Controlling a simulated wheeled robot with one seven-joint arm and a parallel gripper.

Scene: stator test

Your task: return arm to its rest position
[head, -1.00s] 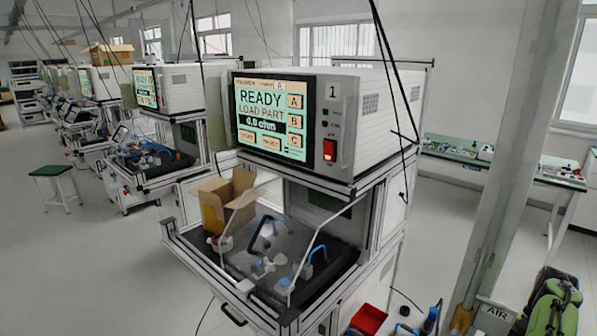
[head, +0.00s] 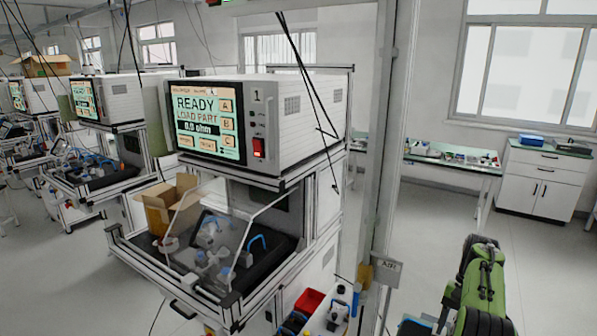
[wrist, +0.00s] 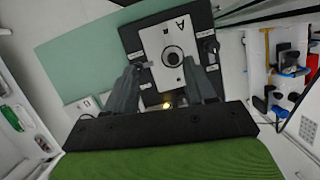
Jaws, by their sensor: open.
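My arm (head: 480,285), green with dark parts, shows at the lower right of the head view. It stands apart from the test station (head: 260,120). Its gripper end cannot be made out there. In the wrist view my gripper (wrist: 163,76) has its two grey fingers spread apart, with nothing held between them. Beyond the fingertips is a white plate marked A (wrist: 171,36) with a dark ring on it, set on a black base. I cannot tell how far the fingers are from it.
The station's screen (head: 208,120) reads READY, LOAD PART. A cardboard box (head: 165,207) stands on its deck. A post with an AIR sign (head: 386,269) rises between station and arm. A red bin (head: 308,300) sits low beside it. Open floor (head: 550,260) lies at right.

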